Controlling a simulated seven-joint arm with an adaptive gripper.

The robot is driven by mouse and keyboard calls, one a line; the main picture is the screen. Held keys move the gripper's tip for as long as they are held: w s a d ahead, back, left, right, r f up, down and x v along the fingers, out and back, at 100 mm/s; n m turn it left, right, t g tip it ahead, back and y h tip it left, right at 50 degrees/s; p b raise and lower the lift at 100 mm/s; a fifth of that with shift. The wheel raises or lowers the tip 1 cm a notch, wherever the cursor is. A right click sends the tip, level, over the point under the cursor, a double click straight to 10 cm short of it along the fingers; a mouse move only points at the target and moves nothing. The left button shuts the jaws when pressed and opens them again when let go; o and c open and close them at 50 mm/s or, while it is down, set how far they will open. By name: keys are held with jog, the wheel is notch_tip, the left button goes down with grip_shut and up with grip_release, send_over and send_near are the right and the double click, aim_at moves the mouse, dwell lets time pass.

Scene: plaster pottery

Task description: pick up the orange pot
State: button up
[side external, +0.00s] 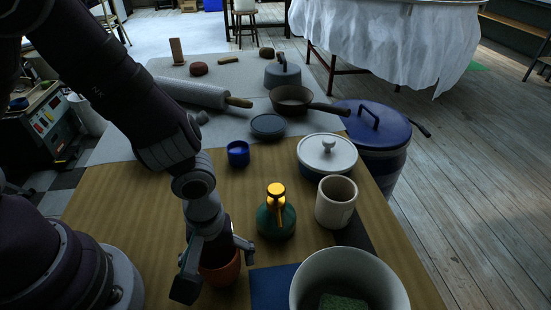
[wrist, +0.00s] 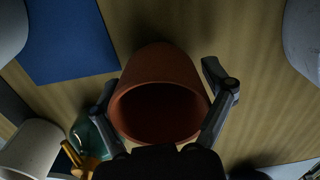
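The orange pot (side external: 222,271) stands on the wooden table at the near side, partly hidden by my gripper in the side view. In the wrist view the pot (wrist: 160,75) fills the middle, its dark open mouth toward the camera. My gripper (side external: 214,264) points down over the pot. In the wrist view my gripper (wrist: 160,82) has its fingers spread, one on each side of the pot. The left finger looks very close to the pot's wall; I cannot tell if it touches. A small gap shows at the right finger.
A green bottle with a gold top (side external: 276,219) stands right of the pot. Near it are a cream mug (side external: 336,202), a blue mat (side external: 268,286) and a white bowl (side external: 350,270) with a green sponge. A blue cup (side external: 238,153) and a lidded white pot (side external: 327,158) stand farther back.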

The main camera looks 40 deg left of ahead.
jog(key=c, duration=0.7)
jog(key=shift+r, duration=0.1)
